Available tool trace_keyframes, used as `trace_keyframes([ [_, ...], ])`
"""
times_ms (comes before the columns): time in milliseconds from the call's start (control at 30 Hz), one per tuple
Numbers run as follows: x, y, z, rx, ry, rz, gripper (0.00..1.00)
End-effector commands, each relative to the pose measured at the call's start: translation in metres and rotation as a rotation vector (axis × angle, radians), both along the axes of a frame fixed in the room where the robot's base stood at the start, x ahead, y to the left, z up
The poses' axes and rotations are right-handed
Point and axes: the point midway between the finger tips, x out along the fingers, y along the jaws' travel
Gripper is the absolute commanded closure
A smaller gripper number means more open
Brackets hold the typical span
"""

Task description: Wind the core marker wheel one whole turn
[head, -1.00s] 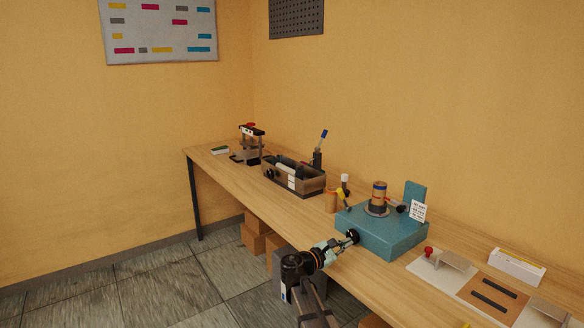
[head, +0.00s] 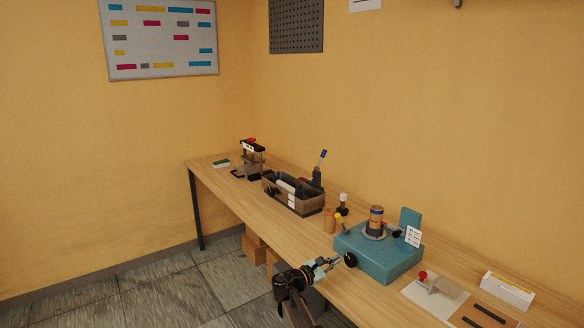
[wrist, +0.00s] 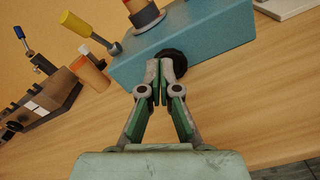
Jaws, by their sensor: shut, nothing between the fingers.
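The teal machine box (head: 385,262) stands on the bench, with a round black wheel (head: 350,260) on its front left side. I take this to be the core marker wheel. A ringed core with an orange-brown and dark body (head: 376,220) stands upright on top of the box. My gripper (head: 339,262) is just in front of the wheel, its fingers pointing at it, with a small gap in the head view. In the wrist view my gripper (wrist: 160,66) is shut and empty. Its tips partly cover the wheel (wrist: 174,63), and no mark on the wheel is readable.
A tool tray (head: 293,194) lies farther back. A pale board with a red knob (head: 424,276) and a white box (head: 507,289) are to the right. Bare bench lies in front.

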Motion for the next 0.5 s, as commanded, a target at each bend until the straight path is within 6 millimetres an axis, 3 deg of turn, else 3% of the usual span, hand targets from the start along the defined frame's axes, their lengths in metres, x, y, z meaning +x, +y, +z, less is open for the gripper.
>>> trace_keyframes([
  [267, 0.008, -0.003, -0.004, 0.019, -0.046, -0.012, 1.00],
  [500, 0.020, -0.020, -0.003, 0.019, -0.045, -0.013, 1.00],
])
